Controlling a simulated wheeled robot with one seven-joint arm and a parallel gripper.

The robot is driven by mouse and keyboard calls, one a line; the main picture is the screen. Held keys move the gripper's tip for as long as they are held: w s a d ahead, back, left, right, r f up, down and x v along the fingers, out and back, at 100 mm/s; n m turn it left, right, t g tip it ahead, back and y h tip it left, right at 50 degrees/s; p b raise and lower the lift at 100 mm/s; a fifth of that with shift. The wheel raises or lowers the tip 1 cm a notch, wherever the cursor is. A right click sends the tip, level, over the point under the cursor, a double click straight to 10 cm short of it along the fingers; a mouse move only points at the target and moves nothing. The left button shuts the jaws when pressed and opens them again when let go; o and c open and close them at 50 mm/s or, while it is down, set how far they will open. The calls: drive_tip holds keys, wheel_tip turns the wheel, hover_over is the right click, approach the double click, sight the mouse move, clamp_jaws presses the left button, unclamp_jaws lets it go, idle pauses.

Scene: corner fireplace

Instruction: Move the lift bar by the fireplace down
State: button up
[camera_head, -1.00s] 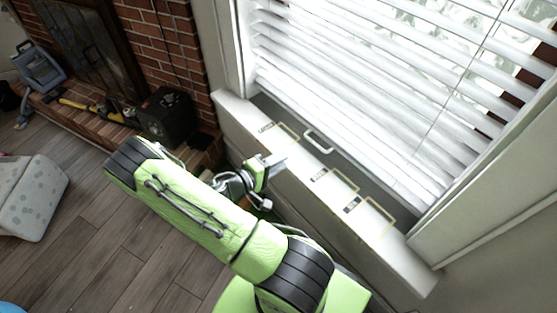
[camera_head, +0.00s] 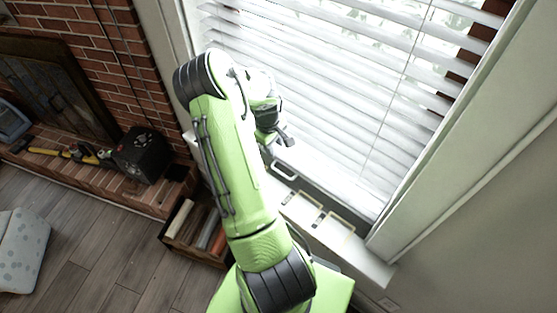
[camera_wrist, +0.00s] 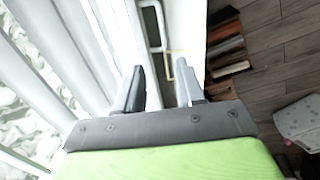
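A white U-shaped bar (camera_head: 284,171), which looks like the lift bar, is on the grey strip below the blinds; it also shows in the wrist view (camera_wrist: 152,24). My gripper (camera_head: 283,139) is above and close to the bar in the head view, in front of the lower blinds. In the wrist view my gripper (camera_wrist: 160,88) has its two fingers apart with nothing held between them. The bar lies beyond the fingertips, ahead of the gap, apart from them. The exact distance is hard to tell.
White blinds (camera_head: 330,90) cover the window above the white sill (camera_head: 375,268). Yellow-outlined rectangles (camera_head: 340,222) mark the sill. A wooden crate (camera_head: 172,238) with long items stands below it. A black box (camera_head: 141,155) sits on the brick hearth. Wooden floor lies at left.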

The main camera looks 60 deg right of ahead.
sight(279, 171)
drive_tip(key=d+f, duration=0.1)
drive_tip(key=f, duration=0.4)
drive_tip(key=f+b, duration=0.1)
drive_tip(key=f, duration=0.4)
drive_tip(key=d+f, duration=0.1)
drive_tip(key=f, duration=0.5)
drive_tip(key=shift+s+d, duration=0.2)
drive_tip(key=shift+d, duration=0.1)
clamp_jaws()
